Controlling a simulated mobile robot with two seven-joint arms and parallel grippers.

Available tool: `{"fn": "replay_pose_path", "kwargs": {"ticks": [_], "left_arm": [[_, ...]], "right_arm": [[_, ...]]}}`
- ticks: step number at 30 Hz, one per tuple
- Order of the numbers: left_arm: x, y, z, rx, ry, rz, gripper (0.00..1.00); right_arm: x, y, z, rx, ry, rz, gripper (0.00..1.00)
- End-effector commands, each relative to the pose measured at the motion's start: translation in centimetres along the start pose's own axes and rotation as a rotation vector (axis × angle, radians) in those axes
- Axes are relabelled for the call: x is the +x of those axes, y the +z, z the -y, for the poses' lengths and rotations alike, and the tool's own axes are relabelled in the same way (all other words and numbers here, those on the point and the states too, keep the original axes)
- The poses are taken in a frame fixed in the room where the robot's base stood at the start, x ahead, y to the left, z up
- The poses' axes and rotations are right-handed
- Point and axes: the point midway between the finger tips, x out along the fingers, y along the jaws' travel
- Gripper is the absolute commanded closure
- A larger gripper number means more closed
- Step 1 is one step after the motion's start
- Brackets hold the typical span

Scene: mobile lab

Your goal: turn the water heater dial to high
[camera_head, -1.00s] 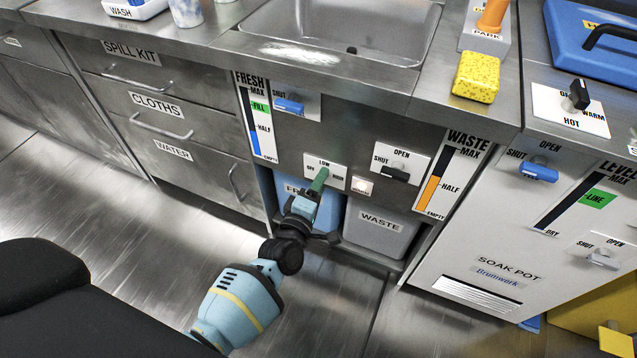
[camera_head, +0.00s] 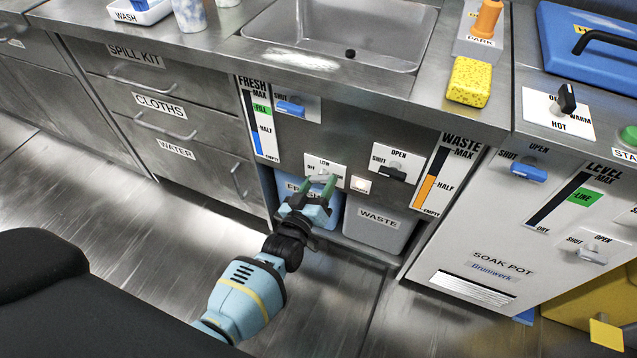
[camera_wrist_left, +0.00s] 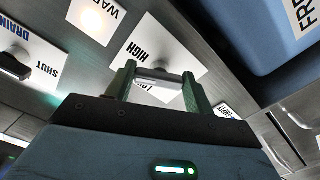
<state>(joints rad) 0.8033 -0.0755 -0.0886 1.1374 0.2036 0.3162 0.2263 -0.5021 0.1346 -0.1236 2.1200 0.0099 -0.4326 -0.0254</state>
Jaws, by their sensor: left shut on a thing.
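The water heater dial (camera_head: 322,177) is a small grey knob on a white plate (camera_head: 338,168) marked OFF, LOW and HIGH, under the sink. My left gripper (camera_head: 318,184) reaches it from below, with one green finger on either side. In the left wrist view the dial's bar (camera_wrist_left: 158,76) lies between the two fingertips of the left gripper (camera_wrist_left: 158,82), which is shut on it. The HIGH label shows beside the knob there, and the LOW label is partly hidden behind the fingers. I cannot tell exactly which mark the dial points to. My right gripper is out of view.
The blue fresh-water handle (camera_head: 290,108) is above left. A blue fresh tank (camera_head: 288,186) and grey waste tank (camera_head: 375,228) stand below. The floor in front is clear.

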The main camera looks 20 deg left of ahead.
Motion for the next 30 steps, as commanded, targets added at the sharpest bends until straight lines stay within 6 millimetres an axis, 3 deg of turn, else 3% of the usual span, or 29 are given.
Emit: {"fn": "replay_pose_path", "kwargs": {"ticks": [15,30], "left_arm": [[0.0,0.0,0.2,0.392,-0.001,0.001,0.7],[0.0,0.0,0.2,0.501,0.0,0.001,0.7]], "right_arm": [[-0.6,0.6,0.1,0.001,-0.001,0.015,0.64],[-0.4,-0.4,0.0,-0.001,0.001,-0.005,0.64]]}}
